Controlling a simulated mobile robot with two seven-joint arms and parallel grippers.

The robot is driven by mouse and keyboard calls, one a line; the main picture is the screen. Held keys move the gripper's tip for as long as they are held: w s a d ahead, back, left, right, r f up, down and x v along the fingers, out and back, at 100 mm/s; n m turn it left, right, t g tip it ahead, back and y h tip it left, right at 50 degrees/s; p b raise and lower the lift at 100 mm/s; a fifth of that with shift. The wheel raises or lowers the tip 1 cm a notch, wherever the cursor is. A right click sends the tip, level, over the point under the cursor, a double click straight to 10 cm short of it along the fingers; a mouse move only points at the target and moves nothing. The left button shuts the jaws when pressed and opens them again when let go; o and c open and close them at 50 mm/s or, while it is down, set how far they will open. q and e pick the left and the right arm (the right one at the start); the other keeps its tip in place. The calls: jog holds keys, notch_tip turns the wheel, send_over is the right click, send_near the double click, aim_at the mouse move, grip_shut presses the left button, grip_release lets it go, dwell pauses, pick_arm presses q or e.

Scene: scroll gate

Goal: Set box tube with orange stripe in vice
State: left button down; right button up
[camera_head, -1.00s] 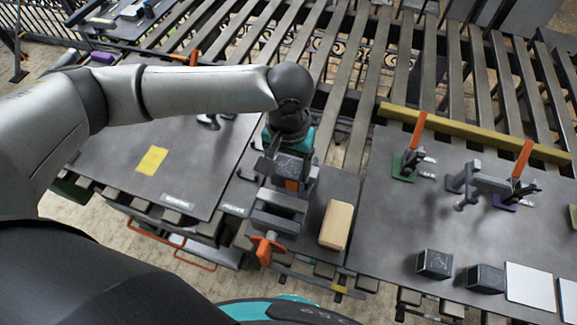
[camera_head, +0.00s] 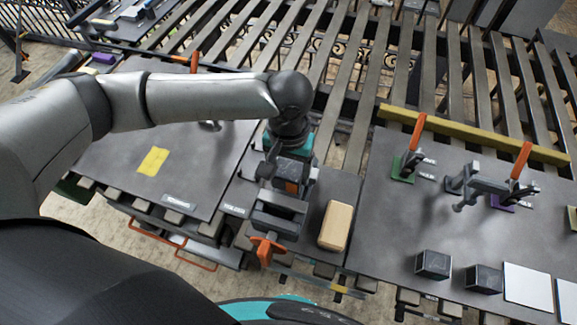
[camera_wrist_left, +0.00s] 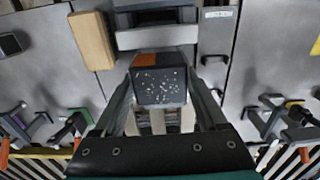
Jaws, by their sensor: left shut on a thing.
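The box tube with the orange stripe (camera_wrist_left: 160,85) is a dark, speckled block held between the fingers of my left gripper (camera_wrist_left: 165,95). The orange stripe shows on its far edge in the left wrist view. In the head view the tube (camera_head: 289,173) is partly covered by the gripper (camera_head: 288,178), just behind the grey vice (camera_head: 277,214). The vice has an orange handle at its front. In the left wrist view the vice jaws (camera_wrist_left: 155,38) lie right beyond the tube. I cannot tell whether tube and jaws touch. My right gripper is out of view.
A wooden block (camera_head: 336,226) stands just right of the vice. Two dark cubes (camera_head: 433,265) lie on the right table, near white plates (camera_head: 527,285) and orange-handled clamps (camera_head: 412,145). A yellow patch (camera_head: 153,161) marks the left table, which is mostly clear.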

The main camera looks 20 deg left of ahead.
pick_arm(q)
jog(key=shift+f, duration=1.15)
dwell(0.7)
grip_release()
notch_tip(320, 180, up, 15)
jog(key=p, duration=0.1)
jog(key=shift+p, duration=0.4)
jog(key=shift+r, duration=0.1)
